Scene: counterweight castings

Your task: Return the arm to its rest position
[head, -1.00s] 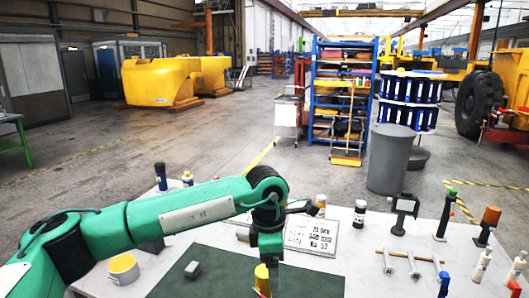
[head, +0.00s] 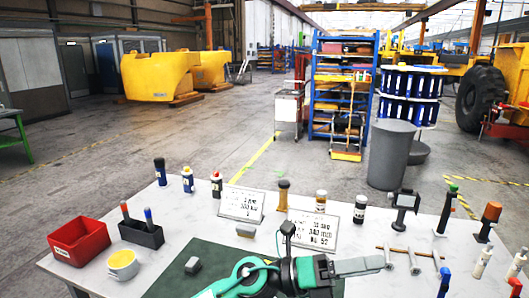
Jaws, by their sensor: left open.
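My left arm (head: 250,280) reaches in low from the bottom edge, over the dark green mat (head: 170,285) on the white table. My left gripper (head: 383,263) lies nearly level and points right, near the front middle of the table. It is open, and I see nothing held in it. The arm and gripper hide part of the mat and table behind them. My right gripper is not in view.

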